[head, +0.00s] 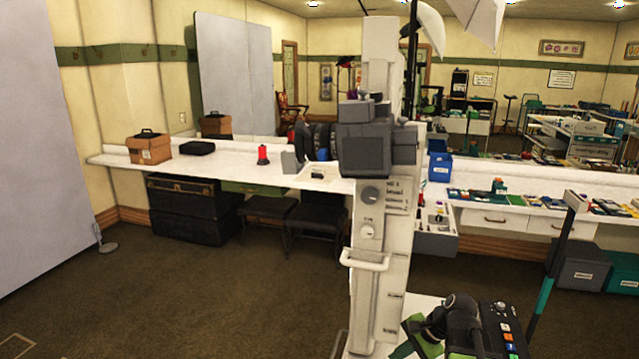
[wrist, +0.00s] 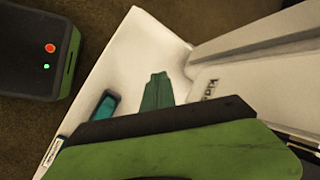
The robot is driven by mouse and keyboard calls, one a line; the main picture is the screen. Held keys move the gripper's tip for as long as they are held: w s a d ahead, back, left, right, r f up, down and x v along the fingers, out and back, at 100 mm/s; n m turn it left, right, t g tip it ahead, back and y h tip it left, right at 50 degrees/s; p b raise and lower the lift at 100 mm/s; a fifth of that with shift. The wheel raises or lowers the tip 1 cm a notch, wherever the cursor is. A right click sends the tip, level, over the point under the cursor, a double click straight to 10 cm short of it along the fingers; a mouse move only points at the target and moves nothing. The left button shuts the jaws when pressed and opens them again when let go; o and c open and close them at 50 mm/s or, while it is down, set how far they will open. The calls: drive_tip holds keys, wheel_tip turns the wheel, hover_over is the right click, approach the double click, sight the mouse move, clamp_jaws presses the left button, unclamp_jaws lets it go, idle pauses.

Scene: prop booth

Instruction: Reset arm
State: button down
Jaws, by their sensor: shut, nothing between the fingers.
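My gripper (head: 413,328) is low at the bottom right of the head view, on my folded black and green arm. It is over or close beside a white surface (head: 428,304). The wrist view shows the gripper (wrist: 157,90) as a narrow green tip past a dark strip and a broad green part. It is shut and holds nothing. The white surface lies below it in the wrist view (wrist: 148,48). The green part hides much of what is beneath, and I cannot tell whether the gripper touches anything.
A long white counter (head: 222,163) runs along the mirrored wall, with a brown box (head: 150,149), a red-and-black item (head: 263,154) and a blue bin (head: 440,167). Dark cases (head: 190,213) sit under it. Brown carpet (head: 220,300) is clear at front left.

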drive_tip(key=s+a+f+n+g+h, duration=0.2)
drive_tip(key=s+a+n+h, duration=0.15)
drive_tip(key=a+n, duration=0.5)
drive_tip(key=shift+s+d+f+n+g+h+p, duration=0.1)
drive_tip(key=shift+s+d+n+g+h+p, duration=0.1)
drive_tip(key=shift+s+d+n+h, duration=0.55)
drive_tip(key=shift+s+d+f+n+g+h+p, duration=0.15)
drive_tip(key=shift+s+d+n+h, duration=0.15)
drive_tip(key=shift+s+d+n, duration=0.5)
drive_tip(key=shift+w+d+r+n, duration=0.1)
drive_tip(key=shift+w+n, duration=0.2)
idle(5.3)
